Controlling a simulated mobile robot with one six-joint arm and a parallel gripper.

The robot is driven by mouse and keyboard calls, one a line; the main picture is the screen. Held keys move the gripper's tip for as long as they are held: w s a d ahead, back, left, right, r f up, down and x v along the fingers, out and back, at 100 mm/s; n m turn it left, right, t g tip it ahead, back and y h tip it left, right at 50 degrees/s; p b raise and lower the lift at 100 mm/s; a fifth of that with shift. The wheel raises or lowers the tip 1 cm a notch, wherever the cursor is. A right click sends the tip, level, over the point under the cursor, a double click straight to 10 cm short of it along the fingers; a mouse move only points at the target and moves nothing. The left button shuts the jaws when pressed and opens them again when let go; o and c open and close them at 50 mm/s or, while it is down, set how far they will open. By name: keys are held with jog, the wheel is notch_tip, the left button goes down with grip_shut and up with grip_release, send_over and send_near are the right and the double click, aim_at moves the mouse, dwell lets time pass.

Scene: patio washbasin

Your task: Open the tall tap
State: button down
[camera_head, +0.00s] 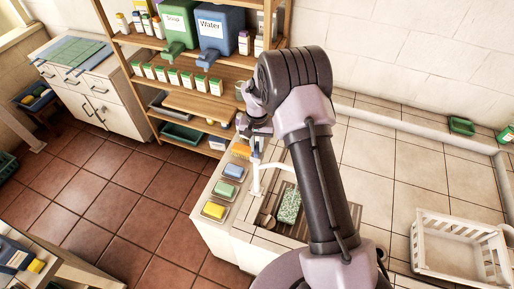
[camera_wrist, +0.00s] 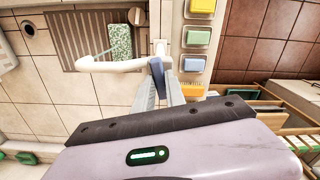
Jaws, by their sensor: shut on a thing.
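The tall tap (camera_head: 256,178) is white, with a long curved spout over the sink. In the wrist view its spout (camera_wrist: 115,66) reaches left over the drainer side. A blue lever (camera_wrist: 157,74) sits at the right end of the spout. My gripper (camera_wrist: 163,88) is at this lever, its two grey fingers shut on it. In the head view my gripper (camera_head: 256,131) is above the tap, and my arm hides part of the basin. The lever's grip point is partly hidden by the fingers.
A patterned green sponge (camera_head: 289,205) lies in the ribbed sink. Yellow (camera_head: 214,210), green, blue and orange sponges sit in dishes along the counter's left edge. A shelf with Water (camera_head: 215,30) and another dispenser stands behind. A white crate (camera_head: 455,250) is at right.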

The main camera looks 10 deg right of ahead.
aim_at(257, 147)
jog(key=n+b, duration=0.2)
jog(key=n, duration=0.1)
jog(key=shift+f+n, duration=0.1)
jog(key=shift+n, duration=0.3)
jog(key=n+b, duration=0.1)
jog(key=n, duration=0.2)
jog(key=shift+n, duration=0.3)
jog(key=n, duration=0.3)
jog(key=shift+n+b, duration=0.3)
jog(key=shift+b, duration=0.05)
jog(key=shift+r+n, duration=0.2)
jog(key=shift+n, duration=1.9)
jog(key=c, duration=1.4)
grip_release()
notch_tip(257, 147, up, 17)
jog(key=shift+r, duration=0.2)
